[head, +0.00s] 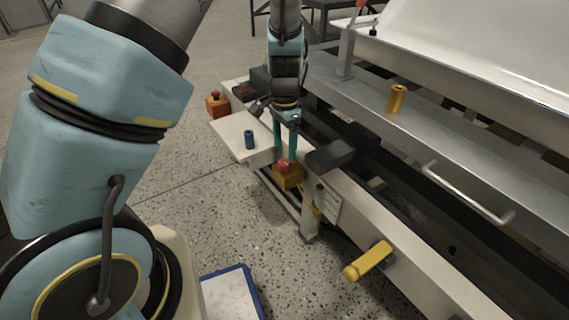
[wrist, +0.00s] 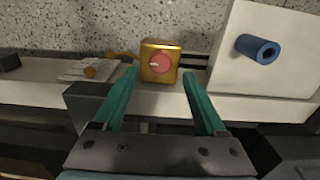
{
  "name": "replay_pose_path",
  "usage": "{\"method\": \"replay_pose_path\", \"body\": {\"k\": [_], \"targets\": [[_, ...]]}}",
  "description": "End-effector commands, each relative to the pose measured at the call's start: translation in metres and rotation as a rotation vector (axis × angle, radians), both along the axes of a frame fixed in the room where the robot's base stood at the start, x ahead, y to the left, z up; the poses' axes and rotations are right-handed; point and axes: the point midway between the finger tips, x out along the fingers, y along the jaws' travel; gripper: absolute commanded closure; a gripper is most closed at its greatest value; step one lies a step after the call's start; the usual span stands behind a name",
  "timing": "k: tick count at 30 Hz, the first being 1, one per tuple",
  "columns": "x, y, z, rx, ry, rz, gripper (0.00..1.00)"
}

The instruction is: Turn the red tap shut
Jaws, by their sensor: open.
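A red round knob (head: 286,164) sits on a yellow box (head: 289,180) at the near edge of the pale bench frame. It is the red thing closest to my gripper, and I cannot tell from its shape whether it is the tap or a button. My gripper (head: 285,154) points down at it with its teal fingers open and empty. In the wrist view the red knob (wrist: 161,64) and its yellow box (wrist: 174,48) show ahead, between the two spread fingertips. The fingers look apart from the knob. How far it is turned cannot be told.
Another red-topped box (head: 216,107) is farther back. A yellow handle (head: 368,261) sticks out front right. A dark block (head: 330,155) lies close right of the fingers. A yellow cylinder (head: 396,98) stands behind.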

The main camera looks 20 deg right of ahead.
Motion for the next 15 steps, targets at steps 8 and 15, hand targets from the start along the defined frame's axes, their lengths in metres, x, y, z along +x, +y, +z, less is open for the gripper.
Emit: {"method": "replay_pose_path", "body": {"k": [8,15], "targets": [[0.000,0.000,-0.044,0.000,-0.001,0.002,0.26],[0.001,0.000,-0.053,0.000,-0.001,0.002,0.26]]}}
